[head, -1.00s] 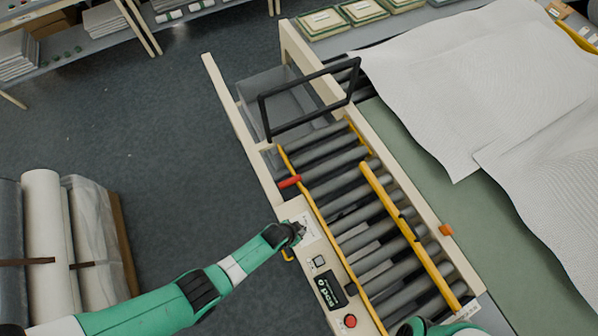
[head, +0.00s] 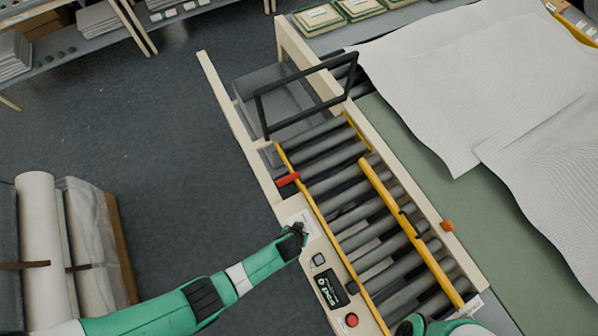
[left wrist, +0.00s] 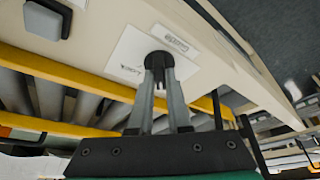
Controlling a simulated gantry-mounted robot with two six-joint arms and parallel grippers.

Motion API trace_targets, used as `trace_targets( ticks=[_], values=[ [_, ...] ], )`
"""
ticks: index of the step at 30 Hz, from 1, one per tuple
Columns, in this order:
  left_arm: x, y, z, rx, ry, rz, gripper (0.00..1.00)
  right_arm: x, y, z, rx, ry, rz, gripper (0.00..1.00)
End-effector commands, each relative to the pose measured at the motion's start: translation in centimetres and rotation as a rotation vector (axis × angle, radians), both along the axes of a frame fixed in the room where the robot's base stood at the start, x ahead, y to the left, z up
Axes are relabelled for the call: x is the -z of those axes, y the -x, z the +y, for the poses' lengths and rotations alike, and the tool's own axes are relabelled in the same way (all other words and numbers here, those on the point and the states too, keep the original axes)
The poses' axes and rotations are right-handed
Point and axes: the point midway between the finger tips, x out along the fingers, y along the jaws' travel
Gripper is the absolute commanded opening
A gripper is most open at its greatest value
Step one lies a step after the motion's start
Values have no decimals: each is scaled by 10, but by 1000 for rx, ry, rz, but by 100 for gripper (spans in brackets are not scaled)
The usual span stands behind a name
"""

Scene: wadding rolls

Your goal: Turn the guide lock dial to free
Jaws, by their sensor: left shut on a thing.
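The guide lock dial (left wrist: 158,60) is a small black knob on the cream side panel (left wrist: 110,30), beside a white label reading "Guide" (left wrist: 175,42) and a second white label with partly legible text (left wrist: 128,68). My left gripper (left wrist: 160,75) is shut on the dial in the left wrist view. In the head view my left gripper (head: 299,231) covers the dial on the panel, so its setting is hidden. Part of my right arm (head: 432,325) shows at the bottom edge, but its gripper fingers do not show.
Along the panel sit a grey button (head: 319,260), a black display (head: 328,290) and a red button (head: 351,320). A red handle (head: 288,179) lies above. Yellow guide rails (head: 410,232) run over the grey rollers (head: 330,161). A black frame (head: 308,95) stands at the far end.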

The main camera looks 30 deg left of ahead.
Motion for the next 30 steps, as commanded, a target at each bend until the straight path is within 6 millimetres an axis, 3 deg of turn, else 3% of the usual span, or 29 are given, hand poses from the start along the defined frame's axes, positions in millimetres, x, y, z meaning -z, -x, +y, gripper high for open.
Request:
trace_targets(
  ticks=[8, 9, 14, 23, 30],
  values=[
    [1, 1, 0, -3, 1, 3, 0, 0, 0, 0, 0, 0, 0, 50],
    [1, 1, 1, -3, 1, 3, 18, 0, 0, 0, 0, 0, 0, 50],
    [1, 1, 0, -2, 0, 2, 46, 0, 0, 0, 0, 0, 0, 50],
    [-1, 0, 0, -1, 1, 2, 46, -1, 0, 0, 0, 0, 0, 50],
    [-31, 4, -2, 2, 1, 2, 46, -31, 0, 0, 0, 0, 0, 50]
  ],
)
